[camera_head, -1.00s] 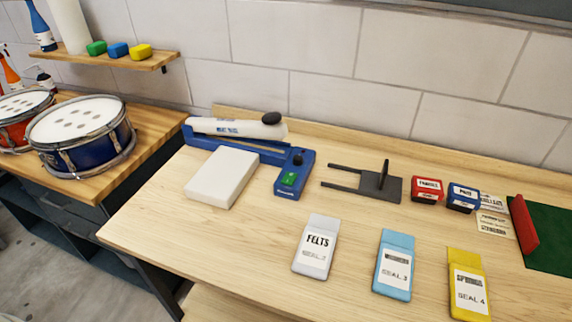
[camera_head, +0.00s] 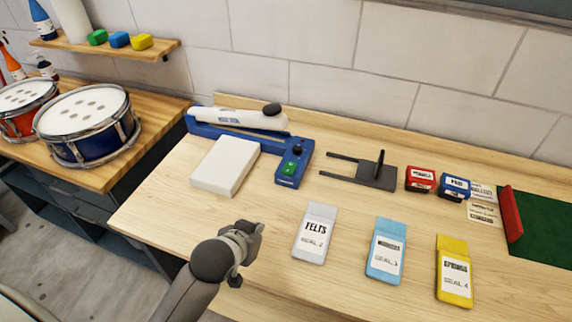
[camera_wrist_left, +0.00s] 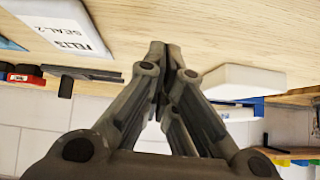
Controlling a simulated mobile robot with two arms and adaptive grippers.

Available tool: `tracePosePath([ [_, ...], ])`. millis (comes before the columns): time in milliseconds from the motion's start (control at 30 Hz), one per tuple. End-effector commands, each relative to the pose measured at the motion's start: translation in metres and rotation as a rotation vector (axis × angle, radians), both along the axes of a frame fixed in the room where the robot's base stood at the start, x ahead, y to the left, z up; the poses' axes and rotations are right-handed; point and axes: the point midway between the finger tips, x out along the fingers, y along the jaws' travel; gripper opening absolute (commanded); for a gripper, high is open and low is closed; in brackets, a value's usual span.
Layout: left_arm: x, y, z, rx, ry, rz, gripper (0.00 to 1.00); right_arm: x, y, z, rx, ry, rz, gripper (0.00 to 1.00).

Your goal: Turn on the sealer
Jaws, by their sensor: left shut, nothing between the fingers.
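The sealer (camera_head: 236,130) stands at the back left of the bench, a blue base with a white lever arm that ends in a black knob (camera_head: 271,109). Its control end carries a green switch (camera_head: 290,168) and a small black knob (camera_head: 297,149). My left gripper (camera_head: 254,232) is shut and empty, in front of the white block and left of the felts pouch, apart from the sealer. In the left wrist view its fingers (camera_wrist_left: 166,62) meet, and part of the sealer's blue base (camera_wrist_left: 252,105) shows behind the white block. My right gripper is not in view.
A white block (camera_head: 225,166) lies in front of the sealer. White (camera_head: 314,232), blue (camera_head: 386,251) and yellow (camera_head: 454,270) pouches lie along the front. A dark forked stand (camera_head: 372,174), red (camera_head: 420,180) and blue (camera_head: 454,187) boxes are right of the sealer. Drums (camera_head: 88,125) stand left.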

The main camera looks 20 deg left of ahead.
Motion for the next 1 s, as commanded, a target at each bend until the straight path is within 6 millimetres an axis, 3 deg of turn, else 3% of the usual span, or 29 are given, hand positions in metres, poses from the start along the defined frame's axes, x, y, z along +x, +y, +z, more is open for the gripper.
tracePosePath([
  [33,0.022,0.000,0.009,-0.004,-0.056,0.003,0.00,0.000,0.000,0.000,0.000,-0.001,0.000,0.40],
  [200,0.090,-0.001,0.048,-0.033,-0.256,0.012,0.00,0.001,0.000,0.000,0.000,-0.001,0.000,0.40],
  [333,0.126,-0.002,0.075,-0.056,-0.374,0.009,0.00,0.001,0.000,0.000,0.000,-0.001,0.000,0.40],
  [500,0.142,-0.003,0.089,-0.069,-0.428,0.005,0.00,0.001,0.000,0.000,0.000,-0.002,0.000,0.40],
  [833,0.142,-0.003,0.089,-0.070,-0.428,0.007,0.00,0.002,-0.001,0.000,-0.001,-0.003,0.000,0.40],
  [1000,0.152,-0.003,0.086,-0.070,-0.427,0.007,0.00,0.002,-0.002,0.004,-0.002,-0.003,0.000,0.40],
])
